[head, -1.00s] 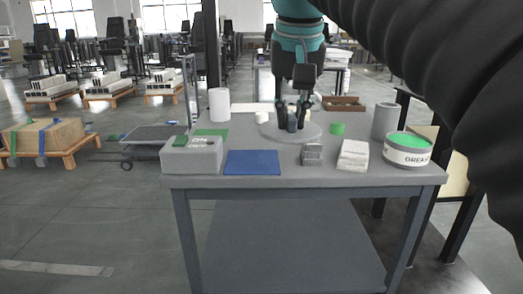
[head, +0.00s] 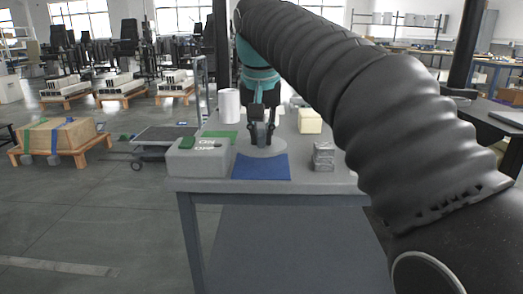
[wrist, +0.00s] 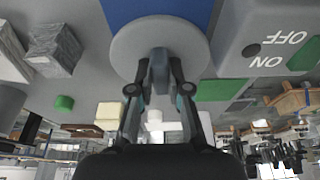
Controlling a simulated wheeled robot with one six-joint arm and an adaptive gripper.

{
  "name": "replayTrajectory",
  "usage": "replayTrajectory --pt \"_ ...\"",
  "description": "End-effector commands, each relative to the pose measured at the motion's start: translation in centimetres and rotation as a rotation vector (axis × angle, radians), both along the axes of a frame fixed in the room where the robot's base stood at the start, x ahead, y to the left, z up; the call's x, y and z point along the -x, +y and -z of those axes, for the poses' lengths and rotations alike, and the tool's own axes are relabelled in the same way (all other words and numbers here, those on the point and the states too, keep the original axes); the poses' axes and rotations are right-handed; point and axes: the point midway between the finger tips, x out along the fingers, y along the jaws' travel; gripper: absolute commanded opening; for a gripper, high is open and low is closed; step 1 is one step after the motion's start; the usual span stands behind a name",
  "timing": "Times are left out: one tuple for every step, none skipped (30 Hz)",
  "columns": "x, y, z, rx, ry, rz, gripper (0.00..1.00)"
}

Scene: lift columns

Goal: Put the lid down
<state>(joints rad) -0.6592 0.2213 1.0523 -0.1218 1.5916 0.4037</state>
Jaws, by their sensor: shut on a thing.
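The lid is a round grey disc (head: 278,152) with a dark upright knob. In the wrist view the disc (wrist: 125,45) lies right below the fingers and overlaps the blue mat (wrist: 180,10). My gripper (head: 262,135) is shut on the knob; the fingers (wrist: 159,75) stand on either side of it. In the head view the lid looks level and covers the far part of the blue mat (head: 260,170). I cannot tell whether its underside touches the table or hangs just above it.
A grey ON/OFF box (head: 198,160) stands left of the lid, close by. A grey streaked block (head: 324,157) stands to the right, with a cream block (head: 310,120) behind. A white cylinder (head: 229,105) and green mat (head: 222,137) are at back left. My arm hides the table's right side.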

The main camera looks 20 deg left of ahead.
Motion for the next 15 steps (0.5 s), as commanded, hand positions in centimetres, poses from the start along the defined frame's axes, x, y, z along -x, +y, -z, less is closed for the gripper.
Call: replayTrajectory --pt "0.0 0.0 0.8 0.001 0.002 0.000 0.00" --pt "0.1 0.0 1.2 0.001 0.002 0.000 0.00" --pt "0.1 0.0 1.9 0.001 0.002 0.000 0.00" --pt "0.1 -0.1 2.3 0.001 0.002 0.000 0.00" --pt "0.1 -0.1 2.7 0.001 0.002 0.000 0.00" --pt "0.1 -0.1 3.1 0.001 0.002 0.000 0.00" --pt "0.1 -0.1 3.4 0.000 0.001 0.000 0.00" --pt "0.1 -0.1 3.6 0.000 0.000 0.000 0.00" --pt "0.1 -0.1 3.8 0.000 0.001 0.000 0.00" --pt "0.1 -0.1 3.9 0.000 0.001 0.000 0.00" --pt "0.1 -0.1 3.9 0.000 0.001 0.000 0.00" --pt "0.1 -0.1 3.9 0.000 0.001 0.000 0.00" --pt "0.1 -0.1 3.8 0.000 0.001 0.000 0.00" --pt "0.1 -0.1 3.8 0.000 0.001 0.000 0.00" --pt "0.1 -0.1 3.8 0.000 0.001 0.000 0.00"
